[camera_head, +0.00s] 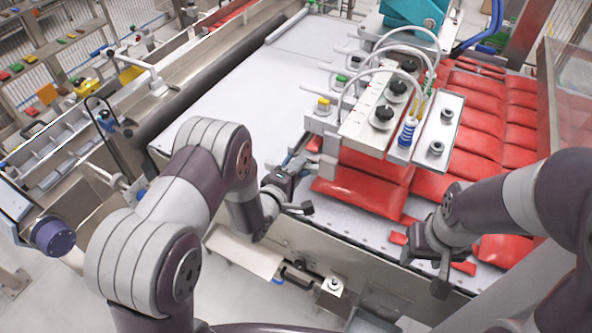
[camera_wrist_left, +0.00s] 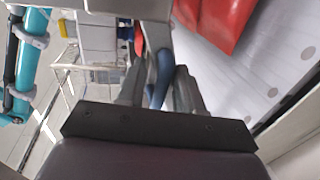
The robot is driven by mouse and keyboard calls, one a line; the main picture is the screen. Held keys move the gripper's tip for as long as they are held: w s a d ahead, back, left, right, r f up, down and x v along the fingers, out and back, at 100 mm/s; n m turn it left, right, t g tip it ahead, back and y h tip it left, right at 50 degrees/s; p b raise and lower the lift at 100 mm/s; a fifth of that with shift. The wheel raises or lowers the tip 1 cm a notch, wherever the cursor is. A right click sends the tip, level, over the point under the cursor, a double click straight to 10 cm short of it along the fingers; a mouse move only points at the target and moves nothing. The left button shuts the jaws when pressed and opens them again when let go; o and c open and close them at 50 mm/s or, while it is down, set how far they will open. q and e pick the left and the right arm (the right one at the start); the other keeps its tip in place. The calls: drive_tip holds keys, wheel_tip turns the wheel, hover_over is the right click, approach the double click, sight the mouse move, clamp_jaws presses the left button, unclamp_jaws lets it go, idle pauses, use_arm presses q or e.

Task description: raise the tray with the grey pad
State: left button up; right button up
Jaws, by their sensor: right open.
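I cannot clearly make out a tray with a grey pad. A flat pale plate (camera_head: 243,252) sits low beside the conveyor's front side, but I see no distinct pad on it. My left gripper (camera_head: 288,196) is at the conveyor's front edge, left of the vacuum picker head (camera_head: 380,118). In the left wrist view its two fingers (camera_wrist_left: 160,88) stand on either side of a narrow blue part (camera_wrist_left: 162,75); whether they clamp it is unclear. My right gripper (camera_head: 428,262) is open over the front edge at the right, near small red packets.
The white conveyor bed (camera_head: 235,95) is bare at the left. Red packets (camera_head: 480,110) cover its right side, and some lie under the picker head. A red packet also shows in the left wrist view (camera_wrist_left: 222,22). A metal rail (camera_head: 215,70) runs along the far left side.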

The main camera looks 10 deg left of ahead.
use_arm(q)
drive_tip(key=shift+a, duration=0.1)
drive_tip(key=b+v, duration=0.2)
drive_tip(key=v, duration=1)
drive_tip(key=shift+s, duration=0.35)
drive_tip(key=shift+r, duration=0.1)
